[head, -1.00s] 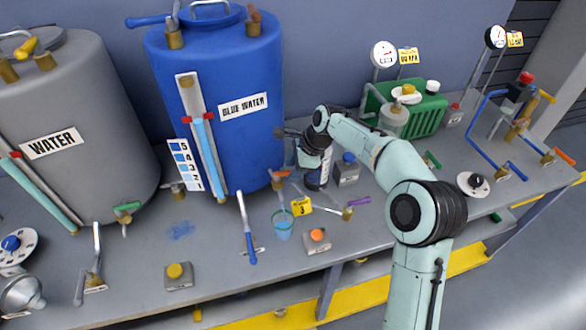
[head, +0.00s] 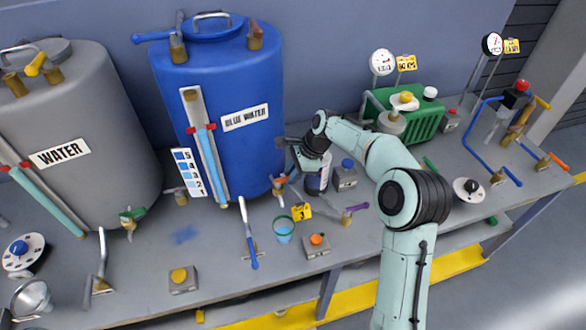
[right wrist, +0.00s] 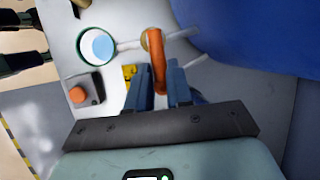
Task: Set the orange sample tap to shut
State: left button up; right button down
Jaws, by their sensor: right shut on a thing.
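The orange sample tap (head: 279,179) is low on the front of the blue water tank (head: 262,150), with a brass body. In the right wrist view its orange handle (right wrist: 158,62) runs from the brass body down between my fingers. My right gripper (right wrist: 165,88) is shut on this handle. In the head view my right gripper (head: 293,172) is beside the tap and partly hides the handle. A clear cup with blue liquid (head: 284,231) stands on the bench just below and in front of the tap; it also shows in the right wrist view (right wrist: 98,45). My left gripper is not in view.
A purple-handled valve (head: 352,212), a yellow tag (head: 302,212) and an orange-button box (head: 317,245) are nearby. A blue-handled lever (head: 250,238) stands left of the cup.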

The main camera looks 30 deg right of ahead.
jog(key=c, duration=1)
grip_release()
jog(key=shift+c, duration=0.2)
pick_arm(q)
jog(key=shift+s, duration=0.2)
pick_arm(e)
jog(key=shift+r, duration=0.1)
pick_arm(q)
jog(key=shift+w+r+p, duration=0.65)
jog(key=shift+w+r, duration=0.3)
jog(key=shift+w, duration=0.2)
pick_arm(e)
jog(key=v, duration=1.3)
jog(key=shift+s, duration=0.1)
